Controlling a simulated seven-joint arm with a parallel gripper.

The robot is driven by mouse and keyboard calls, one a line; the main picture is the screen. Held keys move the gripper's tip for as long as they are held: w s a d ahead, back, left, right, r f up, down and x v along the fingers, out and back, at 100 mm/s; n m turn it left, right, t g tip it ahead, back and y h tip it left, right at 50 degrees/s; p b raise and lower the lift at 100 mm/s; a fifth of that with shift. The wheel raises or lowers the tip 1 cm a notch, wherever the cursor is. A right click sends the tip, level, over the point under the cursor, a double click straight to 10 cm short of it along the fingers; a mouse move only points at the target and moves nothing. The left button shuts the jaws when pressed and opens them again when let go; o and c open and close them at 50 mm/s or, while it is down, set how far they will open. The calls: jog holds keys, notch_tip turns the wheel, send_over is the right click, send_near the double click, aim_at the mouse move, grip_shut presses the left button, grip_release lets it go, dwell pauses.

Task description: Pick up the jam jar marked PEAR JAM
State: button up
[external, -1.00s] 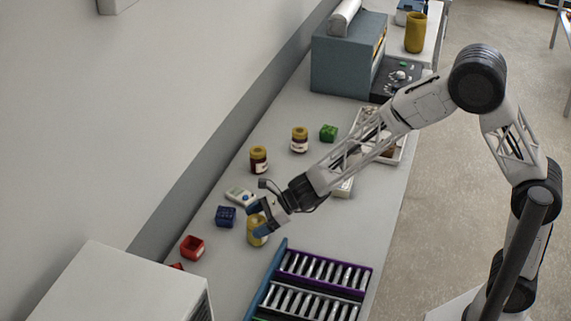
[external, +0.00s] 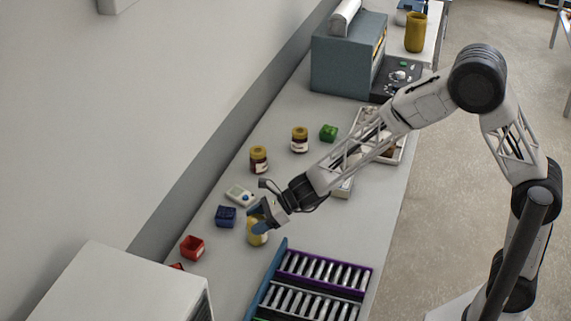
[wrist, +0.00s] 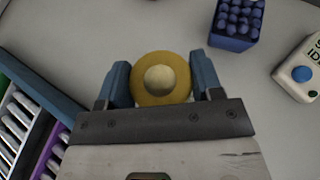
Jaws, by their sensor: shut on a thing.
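A jar with a yellow lid (wrist: 160,78) stands on the bench and shows from above in the wrist view. Its yellowish body (external: 257,238) shows in the external view, partly behind my fingers; I cannot read its label. My gripper (external: 262,219) is shut on this jar, with one blue finger on each side of the lid in the wrist view (wrist: 162,84). Two more jars, with dark red bodies and yellow lids, stand farther back: one on the left (external: 259,160) and one on the right (external: 299,140). Their labels are too small to read.
A blue cup of blue sticks (wrist: 236,22) and a white device with a blue button (external: 240,195) are close by. A rack of silver tubes (external: 318,285) stands in front. A red box (external: 192,248) is to the left, a green block (external: 329,132) farther back.

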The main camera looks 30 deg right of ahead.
jog(key=shift+r, duration=0.1)
jog(key=shift+r, duration=4.9)
